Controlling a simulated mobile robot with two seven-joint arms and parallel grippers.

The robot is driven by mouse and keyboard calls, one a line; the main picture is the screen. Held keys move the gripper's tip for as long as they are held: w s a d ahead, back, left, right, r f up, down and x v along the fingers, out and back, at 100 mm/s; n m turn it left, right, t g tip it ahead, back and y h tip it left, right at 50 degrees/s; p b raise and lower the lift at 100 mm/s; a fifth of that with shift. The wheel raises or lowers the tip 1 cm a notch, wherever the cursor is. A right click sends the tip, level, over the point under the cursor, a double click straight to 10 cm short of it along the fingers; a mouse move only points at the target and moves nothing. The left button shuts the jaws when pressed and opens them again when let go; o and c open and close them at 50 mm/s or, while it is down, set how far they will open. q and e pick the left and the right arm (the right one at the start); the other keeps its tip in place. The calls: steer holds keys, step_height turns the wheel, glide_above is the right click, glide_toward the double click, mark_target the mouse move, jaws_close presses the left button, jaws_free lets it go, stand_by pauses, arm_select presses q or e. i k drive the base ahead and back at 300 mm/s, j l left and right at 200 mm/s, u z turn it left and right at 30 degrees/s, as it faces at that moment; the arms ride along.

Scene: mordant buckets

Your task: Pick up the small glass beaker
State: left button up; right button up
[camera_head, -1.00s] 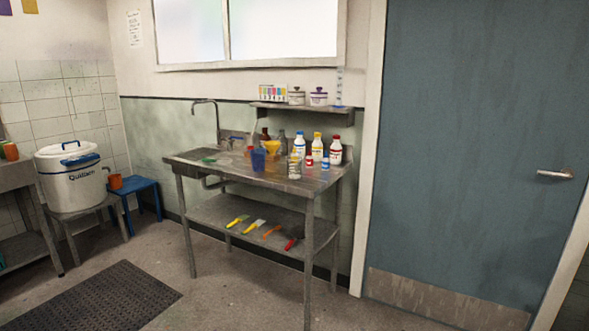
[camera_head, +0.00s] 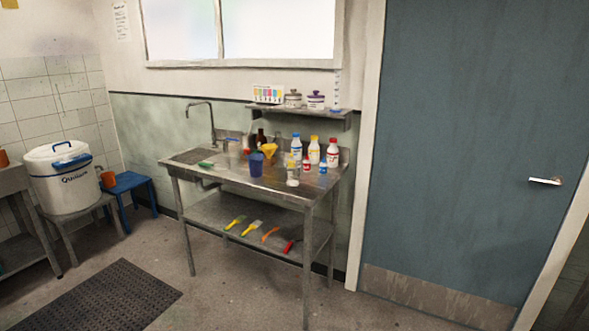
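A small clear vessel (camera_head: 293,172), which looks like the glass beaker, stands upright near the front edge of the metal sink bench (camera_head: 262,188), right of centre. It is small here, and its markings cannot be read. Another clear or pale vessel (camera_head: 234,147) stands farther back by the sink; I cannot tell whether it is glass. Neither of my grippers is in view.
A blue cup (camera_head: 256,164), a yellow funnel (camera_head: 269,149) and several bottles, one being a red-capped bottle (camera_head: 333,152), crowd around the clear vessel. Brushes lie on the lower shelf. A dark floor mat (camera_head: 97,297) lies at front left; floor before the bench is clear.

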mark_target(293, 175)
steer(key=i+j, duration=0.2)
steer(key=i, duration=0.25)
steer(key=i+j+z, duration=0.1)
steer(key=i, duration=0.4)
steer(key=i+j+z, duration=0.1)
steer(key=i+j, duration=0.5)
steer(key=i, duration=0.3)
